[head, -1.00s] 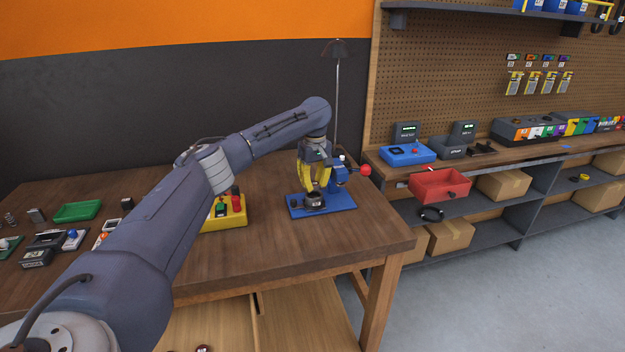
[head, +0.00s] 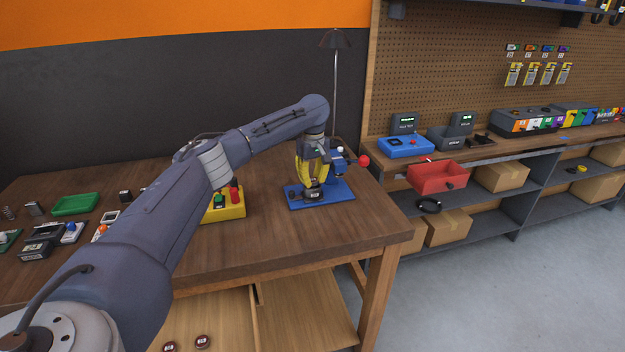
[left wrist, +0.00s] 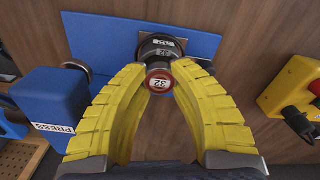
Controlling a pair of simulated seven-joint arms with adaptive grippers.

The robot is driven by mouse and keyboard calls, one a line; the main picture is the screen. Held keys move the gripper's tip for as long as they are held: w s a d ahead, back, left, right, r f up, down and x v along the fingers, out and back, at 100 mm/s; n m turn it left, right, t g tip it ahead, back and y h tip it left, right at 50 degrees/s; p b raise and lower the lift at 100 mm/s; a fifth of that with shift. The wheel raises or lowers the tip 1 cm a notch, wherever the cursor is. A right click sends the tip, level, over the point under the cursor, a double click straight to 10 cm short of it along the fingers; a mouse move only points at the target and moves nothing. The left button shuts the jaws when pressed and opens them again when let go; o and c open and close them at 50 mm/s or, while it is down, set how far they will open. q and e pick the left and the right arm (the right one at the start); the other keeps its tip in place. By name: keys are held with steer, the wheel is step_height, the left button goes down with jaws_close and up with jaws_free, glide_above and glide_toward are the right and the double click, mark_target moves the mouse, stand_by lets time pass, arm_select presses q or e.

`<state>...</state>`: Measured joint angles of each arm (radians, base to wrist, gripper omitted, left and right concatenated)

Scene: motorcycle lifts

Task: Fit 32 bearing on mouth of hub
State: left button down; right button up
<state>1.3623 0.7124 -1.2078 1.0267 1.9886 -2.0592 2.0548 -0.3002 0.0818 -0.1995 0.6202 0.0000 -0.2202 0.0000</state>
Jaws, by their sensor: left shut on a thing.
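My left gripper (head: 313,187) is over the blue press base at the right part of the table. In the left wrist view, its yellow fingertips (left wrist: 159,84) are shut on a small round bearing (left wrist: 159,83) with a red ring and a white "32" label. The dark hub (head: 313,197) stands on the blue base (head: 340,192) right below the fingertips. In the left wrist view, the hub (left wrist: 162,44) shows just beyond the bearing, with its own label. Whether the bearing touches the hub's mouth I cannot tell. In the head view, the fingers hide the bearing. My right gripper is not in view.
The blue press (left wrist: 45,105) stands close beside my fingers; its red lever knob (head: 364,160) sticks out right. A yellow button box (head: 230,204) stands to the left. Two round red-marked parts (head: 203,341) lie below the tabletop. A green tray (head: 75,203) is far left.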

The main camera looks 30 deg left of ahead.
arm_select(q)
steer(key=shift+f, duration=0.55)
steer(key=c, duration=0.6)
jaws_free()
steer(key=shift+c, duration=0.2)
steer(key=shift+r, duration=0.1)
steer(key=shift+r, duration=3.9)
